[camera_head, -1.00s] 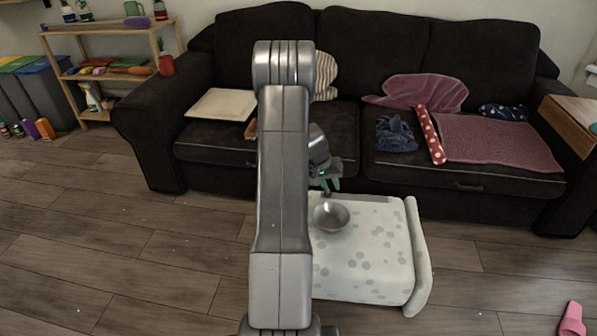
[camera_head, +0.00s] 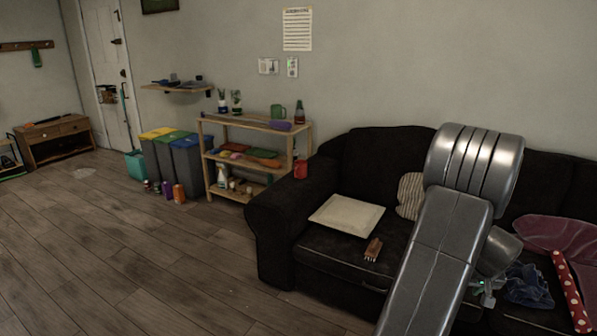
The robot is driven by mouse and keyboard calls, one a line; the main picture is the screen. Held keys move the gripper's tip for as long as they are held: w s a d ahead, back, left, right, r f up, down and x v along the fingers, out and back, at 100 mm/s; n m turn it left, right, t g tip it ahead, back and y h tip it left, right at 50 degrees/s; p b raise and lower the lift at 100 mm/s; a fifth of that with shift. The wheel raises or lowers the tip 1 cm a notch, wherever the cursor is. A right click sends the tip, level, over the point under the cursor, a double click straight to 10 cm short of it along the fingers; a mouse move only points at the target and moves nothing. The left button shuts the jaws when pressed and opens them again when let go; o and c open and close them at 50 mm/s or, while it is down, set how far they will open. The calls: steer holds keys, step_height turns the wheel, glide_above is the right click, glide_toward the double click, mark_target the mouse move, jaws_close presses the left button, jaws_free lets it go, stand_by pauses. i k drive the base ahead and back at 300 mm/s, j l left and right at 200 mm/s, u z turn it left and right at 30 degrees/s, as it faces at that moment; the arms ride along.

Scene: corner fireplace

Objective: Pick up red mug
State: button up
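The red mug (camera_head: 300,169) stands on the left arm of the black sofa (camera_head: 272,225), close to the right end of the wooden shelf. It looks upright and nothing covers it. My gripper (camera_head: 487,299) is at the lower right, partly hidden by my arm, in front of the sofa seat and well to the right of the mug. Its small fingers look apart, with nothing seen between them.
The wooden shelf (camera_head: 254,120) holds a green mug (camera_head: 279,112), plants and bottles. Bins (camera_head: 185,165) stand left of it, with several bottles on the floor.

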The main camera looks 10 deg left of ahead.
mark_target(300, 166)
steer(key=i+j+u, duration=0.1)
steer(key=i+j, duration=0.65)
steer(key=j, duration=0.2)
steer(key=i+j+u, duration=0.1)
steer(key=i+j, duration=0.9)
steer(key=i, duration=0.25)
steer(key=i+j, duration=0.2)
steer(key=i, duration=0.3)
steer(key=i+j+u, duration=0.1)
steer(key=i+j, duration=0.15)
steer(key=i, duration=0.25)
